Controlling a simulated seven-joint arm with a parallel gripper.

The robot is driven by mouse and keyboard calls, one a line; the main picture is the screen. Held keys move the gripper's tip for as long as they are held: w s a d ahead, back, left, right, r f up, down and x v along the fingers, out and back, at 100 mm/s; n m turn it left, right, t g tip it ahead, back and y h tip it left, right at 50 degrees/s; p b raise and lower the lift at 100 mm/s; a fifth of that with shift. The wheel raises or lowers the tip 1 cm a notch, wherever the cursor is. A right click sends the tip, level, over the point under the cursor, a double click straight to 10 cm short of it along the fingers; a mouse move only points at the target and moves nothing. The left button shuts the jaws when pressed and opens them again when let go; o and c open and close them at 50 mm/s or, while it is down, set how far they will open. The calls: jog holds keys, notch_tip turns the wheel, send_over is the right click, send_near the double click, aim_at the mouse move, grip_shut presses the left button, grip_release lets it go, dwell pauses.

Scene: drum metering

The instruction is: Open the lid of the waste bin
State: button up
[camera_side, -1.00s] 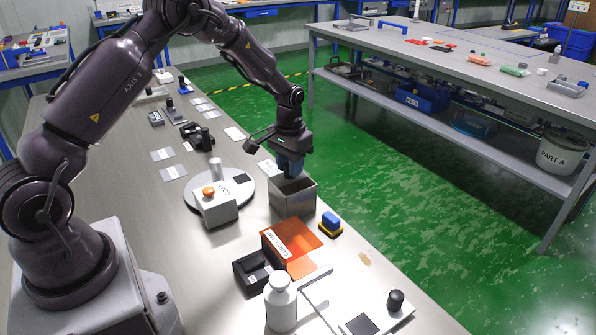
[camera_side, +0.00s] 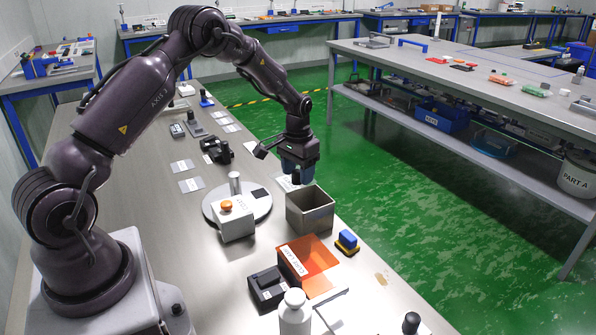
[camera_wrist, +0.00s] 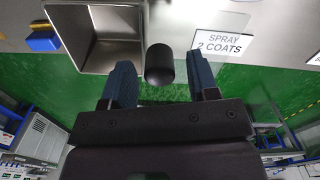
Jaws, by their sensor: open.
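The waste bin (camera_side: 309,213) is a square grey metal box on the bench, and its inside shows from above. It also shows at the upper left of the wrist view (camera_wrist: 73,13), where I look into its empty-looking inside. My gripper (camera_side: 297,182) points down at the bin's far rim. In the wrist view the blue fingers of my gripper (camera_wrist: 165,82) are apart. A black rounded knob (camera_wrist: 159,65) shows between them, beside the bin's right wall. I cannot tell what it is fixed to, or whether the fingers touch it.
A round plate (camera_side: 262,205) with an orange-topped box (camera_side: 234,222) stands left of the bin. A blue and yellow block (camera_side: 347,241) and an orange sheet (camera_side: 318,256) lie nearer. A "SPRAY 2 COATS" card (camera_wrist: 222,44) lies beside the knob. The bench edge is close on the right.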

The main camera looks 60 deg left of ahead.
aim_at(298, 171)
notch_tip(298, 171, up, 13)
dwell(0.4)
dwell(0.4)
jog(key=s+d+r+m+t, duration=0.1)
jog(key=s+d+r+t, duration=0.1)
jog(key=s+d+r, duration=0.2)
jog(key=s+d+r+m+t, duration=0.1)
jog(key=s+d+r, duration=0.3)
jog(key=s+d, duration=0.4)
jog(key=s+d+r+m+t, duration=0.1)
jog(key=s+d+r, duration=0.3)
jog(key=s, duration=0.9)
jog(key=d+t, duration=0.1)
jog(key=d, duration=0.2)
jog(key=shift+s+r+t, duration=0.25)
jog(key=shift+s+t, duration=0.05)
